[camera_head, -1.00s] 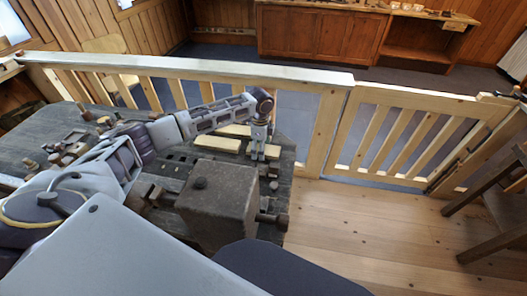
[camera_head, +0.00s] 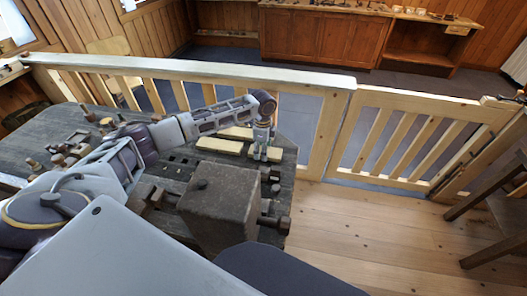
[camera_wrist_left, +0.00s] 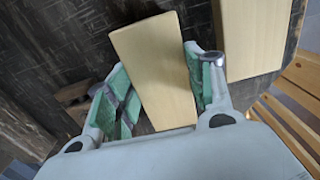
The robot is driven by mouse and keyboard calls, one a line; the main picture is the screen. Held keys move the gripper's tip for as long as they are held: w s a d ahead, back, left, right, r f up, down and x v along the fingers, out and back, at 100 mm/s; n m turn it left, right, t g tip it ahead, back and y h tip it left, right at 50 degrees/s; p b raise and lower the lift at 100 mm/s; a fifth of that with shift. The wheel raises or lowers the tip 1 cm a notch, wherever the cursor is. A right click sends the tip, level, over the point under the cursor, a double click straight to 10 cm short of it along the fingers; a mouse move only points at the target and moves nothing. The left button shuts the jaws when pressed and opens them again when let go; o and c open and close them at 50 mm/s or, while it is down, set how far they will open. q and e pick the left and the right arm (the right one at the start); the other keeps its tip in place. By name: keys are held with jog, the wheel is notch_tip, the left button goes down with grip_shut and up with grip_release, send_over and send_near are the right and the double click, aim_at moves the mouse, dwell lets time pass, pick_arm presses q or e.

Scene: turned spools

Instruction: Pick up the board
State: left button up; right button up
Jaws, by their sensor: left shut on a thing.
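Two pale wooden boards lie on the dark bench top in the head view. The nearer board (camera_head: 219,146) has its right end at my left gripper (camera_head: 266,153). In the left wrist view this board (camera_wrist_left: 157,65) runs up between the two green-padded fingers of my left gripper (camera_wrist_left: 165,80), which is shut on it. I cannot tell whether the board is clear of the bench. The farther board (camera_head: 238,132) lies beside it, and also shows to the right in the left wrist view (camera_wrist_left: 250,40). My right gripper is not in view.
A big dark block (camera_head: 219,203) stands on the bench (camera_head: 45,115) in front of the boards. Several small turned pieces lie at the left. A wooden railing (camera_head: 190,68) runs just behind the bench. A slatted gate (camera_head: 410,135) and open floor (camera_head: 370,225) are at the right.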

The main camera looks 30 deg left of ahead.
pick_arm(q)
notch_tip(320, 180, up, 10)
dwell(0.7)
jog(key=shift+f, duration=0.15)
